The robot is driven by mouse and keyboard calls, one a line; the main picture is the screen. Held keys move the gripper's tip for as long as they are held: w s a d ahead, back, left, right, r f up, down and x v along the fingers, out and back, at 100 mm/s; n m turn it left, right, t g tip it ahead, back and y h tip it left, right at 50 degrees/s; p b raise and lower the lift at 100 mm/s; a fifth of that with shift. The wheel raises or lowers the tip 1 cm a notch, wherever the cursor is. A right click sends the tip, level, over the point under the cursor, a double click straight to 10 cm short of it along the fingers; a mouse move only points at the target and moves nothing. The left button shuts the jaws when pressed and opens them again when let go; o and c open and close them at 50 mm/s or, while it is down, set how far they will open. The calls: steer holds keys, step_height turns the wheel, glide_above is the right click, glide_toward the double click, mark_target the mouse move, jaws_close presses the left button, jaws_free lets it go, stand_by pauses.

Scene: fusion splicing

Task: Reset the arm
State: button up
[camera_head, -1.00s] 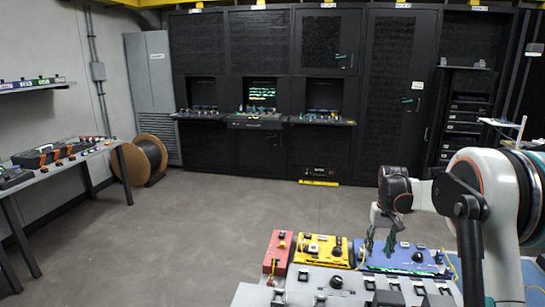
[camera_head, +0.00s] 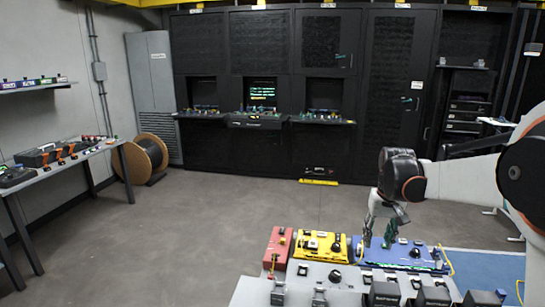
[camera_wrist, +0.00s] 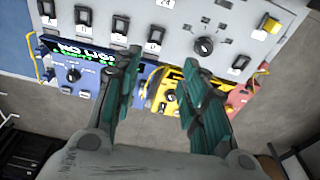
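My gripper (camera_head: 382,226) hangs over the blue device (camera_head: 425,253) on the work surface in the head view, fingers pointing down. In the wrist view my gripper (camera_wrist: 157,95) shows two green ribbed fingers held apart, with nothing between them. The blue device (camera_wrist: 70,80) with a lit text display lies beyond the left finger. The yellow device (camera_wrist: 166,90) shows between the fingers. The red device (camera_wrist: 240,98) is to the right of the right finger. The fingers seem to be above the devices, not gripping any of them.
A grey panel (camera_head: 250,291) with knobs and switches lies in front of the colored devices. A side table (camera_head: 70,163) with tools stands at the left wall. A cable spool (camera_head: 150,153) and black cabinets (camera_head: 260,160) stand at the back. The middle floor is clear.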

steer(key=s+a+r+t, duration=0.1)
steer(key=s+a+r, duration=0.25)
steer(key=s, duration=0.45)
steer(key=s+a+r+t, duration=0.2)
steer(key=s+a+r, duration=0.15)
steer(key=s, duration=0.35)
steer(key=s+a+f+n+t, duration=0.1)
steer(key=s, duration=0.7)
steer(key=s+a+f+t, duration=0.1)
steer(key=s+a+f, duration=0.1)
steer(key=s, duration=0.5)
steer(key=shift+s+a+f+n+t, duration=0.15)
steer(key=shift+s+a+n+t, duration=0.15)
steer(key=shift+s+n, duration=0.1)
